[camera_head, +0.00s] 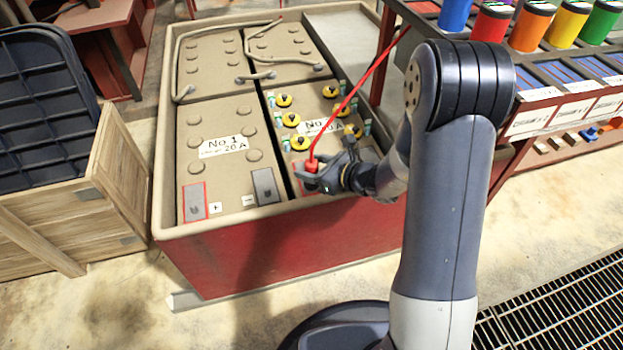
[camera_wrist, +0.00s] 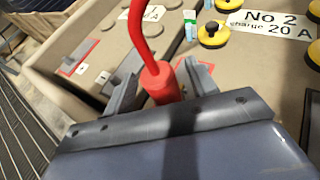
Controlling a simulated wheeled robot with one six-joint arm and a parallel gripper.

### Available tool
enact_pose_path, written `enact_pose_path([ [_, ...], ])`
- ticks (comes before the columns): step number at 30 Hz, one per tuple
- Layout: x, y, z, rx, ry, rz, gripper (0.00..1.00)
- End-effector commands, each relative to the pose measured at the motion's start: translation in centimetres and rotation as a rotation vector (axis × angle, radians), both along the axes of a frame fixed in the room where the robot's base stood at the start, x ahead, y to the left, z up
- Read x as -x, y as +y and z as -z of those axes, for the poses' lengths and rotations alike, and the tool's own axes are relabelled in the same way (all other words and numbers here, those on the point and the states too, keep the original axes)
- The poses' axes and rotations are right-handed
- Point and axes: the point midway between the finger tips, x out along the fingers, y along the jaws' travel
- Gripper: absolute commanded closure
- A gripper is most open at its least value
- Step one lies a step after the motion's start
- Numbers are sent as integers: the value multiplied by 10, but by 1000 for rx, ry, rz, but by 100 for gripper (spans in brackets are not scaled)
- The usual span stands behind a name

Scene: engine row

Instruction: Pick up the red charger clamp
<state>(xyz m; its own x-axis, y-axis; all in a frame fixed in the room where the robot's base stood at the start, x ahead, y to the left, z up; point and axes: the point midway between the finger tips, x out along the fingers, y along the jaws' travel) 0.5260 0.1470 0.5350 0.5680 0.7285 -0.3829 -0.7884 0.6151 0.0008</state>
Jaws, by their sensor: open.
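The red charger clamp (camera_head: 312,166) is on the front left part of the No 2 battery (camera_head: 325,95), with a red cable rising from it. My gripper (camera_head: 318,180) is open at the clamp. In the wrist view the red clamp (camera_wrist: 158,82) stands between the two open fingers of my gripper (camera_wrist: 155,88), with the cable going up and left. Its lower end is hidden behind the gripper body, and I cannot tell whether the fingers touch it.
The No 1 battery (camera_head: 215,145) is to the left, in the same red-sided tray (camera_head: 280,250). A wooden crate (camera_head: 118,160) stands at the left. A rack with coloured cups (camera_head: 491,20) is at the right. The red cable (camera_head: 362,88) slants up and right past my arm.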

Motion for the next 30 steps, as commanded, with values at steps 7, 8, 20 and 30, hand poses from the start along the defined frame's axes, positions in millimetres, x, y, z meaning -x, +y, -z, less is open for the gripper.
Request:
enact_pose_path([
  [7, -12, 16, 9, 1, -1, 0, 45],
  [8, -13, 16, 9, 1, -1, 0, 45],
  [20, -12, 16, 8, 1, -1, 0, 66],
  [30, -12, 16, 8, 1, -1, 0, 93],
])
